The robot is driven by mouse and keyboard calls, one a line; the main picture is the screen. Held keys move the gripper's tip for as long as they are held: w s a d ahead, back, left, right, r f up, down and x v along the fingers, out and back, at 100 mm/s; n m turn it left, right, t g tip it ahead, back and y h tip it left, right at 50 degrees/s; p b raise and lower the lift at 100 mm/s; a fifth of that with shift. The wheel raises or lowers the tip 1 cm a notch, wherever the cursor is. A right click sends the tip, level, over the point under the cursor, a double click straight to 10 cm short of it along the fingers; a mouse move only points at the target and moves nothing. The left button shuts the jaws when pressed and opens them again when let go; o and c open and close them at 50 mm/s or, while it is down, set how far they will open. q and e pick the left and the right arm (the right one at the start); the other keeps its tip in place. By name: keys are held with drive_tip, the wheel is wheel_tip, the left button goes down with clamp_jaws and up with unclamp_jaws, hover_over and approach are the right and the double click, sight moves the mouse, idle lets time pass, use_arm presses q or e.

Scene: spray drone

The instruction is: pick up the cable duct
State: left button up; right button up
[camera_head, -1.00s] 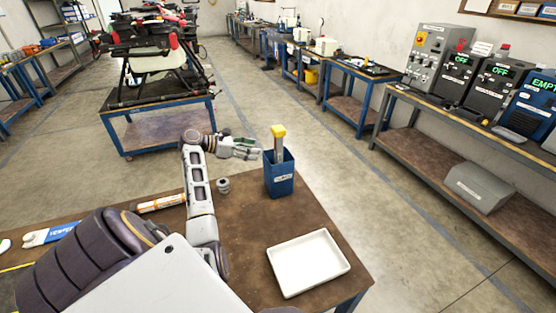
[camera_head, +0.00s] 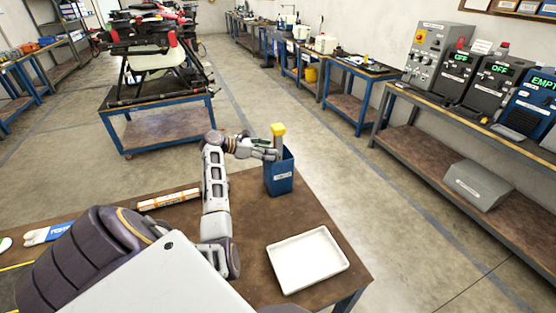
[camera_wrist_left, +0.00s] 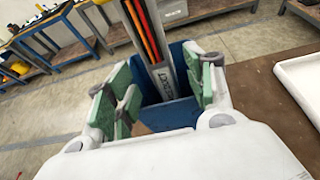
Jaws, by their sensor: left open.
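The cable duct (camera_head: 278,140) stands upright in a blue bin (camera_head: 281,180) on the brown table, with a yellow top end. In the left wrist view the duct (camera_wrist_left: 160,50) is a grey channel with orange, red and dark cables inside. My left gripper (camera_head: 268,153) is open just above the bin's rim, at the duct's left side in the head view. In the left wrist view its green-padded fingers (camera_wrist_left: 165,92) are spread, with the duct in the gap between them. I cannot tell whether either finger touches it. My right gripper is not in view.
A white tray (camera_head: 285,247) lies on the table right of my left arm. An orange-and-white tube (camera_head: 168,199) lies left of the arm. A drone (camera_head: 150,50) stands on a blue cart behind. Benches with machines line the right wall; open floor lies between.

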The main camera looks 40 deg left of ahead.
sight(280, 151)
use_arm(q)
drive_tip(key=shift+w+d+f, duration=0.2)
drive_tip(key=shift+w+d, duration=0.1)
drive_tip(key=shift+w, duration=0.25)
drive_tip(key=shift+p+x, duration=0.3)
drive_tip(key=shift+x, duration=2.3)
drive_tip(key=shift+f, duration=0.15)
drive_tip(key=shift+c, duration=0.2)
clamp_jaws()
